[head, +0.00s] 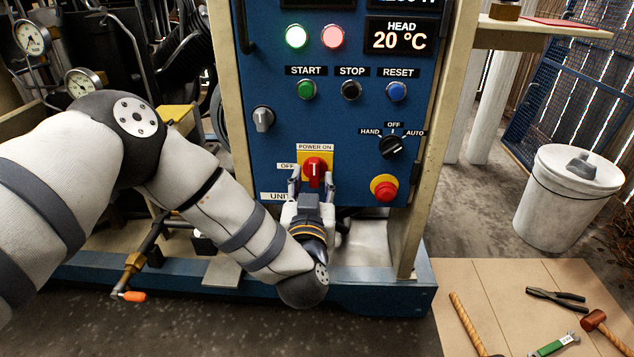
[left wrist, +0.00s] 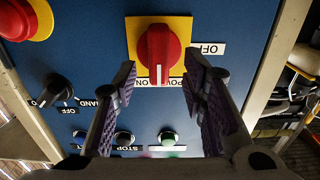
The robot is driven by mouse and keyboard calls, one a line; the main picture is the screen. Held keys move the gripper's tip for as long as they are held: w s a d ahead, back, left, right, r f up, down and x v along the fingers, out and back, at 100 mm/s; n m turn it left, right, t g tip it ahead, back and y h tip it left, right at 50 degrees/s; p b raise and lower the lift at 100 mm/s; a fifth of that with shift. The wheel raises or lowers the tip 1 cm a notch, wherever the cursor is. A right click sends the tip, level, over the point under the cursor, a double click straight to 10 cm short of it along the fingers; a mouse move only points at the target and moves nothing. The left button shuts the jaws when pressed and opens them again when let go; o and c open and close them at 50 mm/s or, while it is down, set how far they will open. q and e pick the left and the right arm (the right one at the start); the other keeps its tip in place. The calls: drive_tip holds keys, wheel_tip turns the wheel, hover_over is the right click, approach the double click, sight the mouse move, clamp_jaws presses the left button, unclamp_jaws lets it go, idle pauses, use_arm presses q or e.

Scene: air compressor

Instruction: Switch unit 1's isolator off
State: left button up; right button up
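The isolator is a red rotary knob (head: 314,170) on a yellow plate, low on the blue panel (head: 270,140). Its white mark is vertical, toward the POWER ON label above; the OFF label (head: 286,166) is to its left. The left wrist view shows the knob (left wrist: 158,55) upside down. My left gripper (head: 314,180) is in front of it, open, with one finger on each side and visible gaps to the knob. It also shows in the left wrist view (left wrist: 161,70). The UNIT label (head: 274,196) is partly hidden by this gripper. My right gripper is not in view.
A red emergency button (head: 384,188) and a black HAND/OFF/AUTO selector (head: 391,147) are right of the isolator. A grey knob (head: 262,119) is to its upper left. START (head: 306,89), STOP and RESET buttons are above. The green lamp (head: 296,36) is lit.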

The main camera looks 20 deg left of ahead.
use_arm(q)
drive_tip(key=shift+x, duration=1.4)
clamp_jaws()
drive_tip(key=shift+n, duration=0.4)
drive_tip(key=n+p, duration=0.1)
drive_tip(key=n, duration=0.2)
drive_tip(key=shift+s+r+p, duration=0.1)
drive_tip(key=shift+p, duration=0.2)
drive_tip(key=n+p, duration=0.1)
drive_tip(key=n, duration=0.3)
drive_tip(key=shift+a+n+p, duration=0.15)
drive_tip(key=shift+n+p, duration=0.15)
drive_tip(key=n, duration=0.5)
drive_tip(key=shift+f+p, duration=0.35)
drive_tip(key=shift+f, duration=0.05)
drive_tip(key=shift+f+n, duration=0.1)
drive_tip(key=shift+n, duration=2.3)
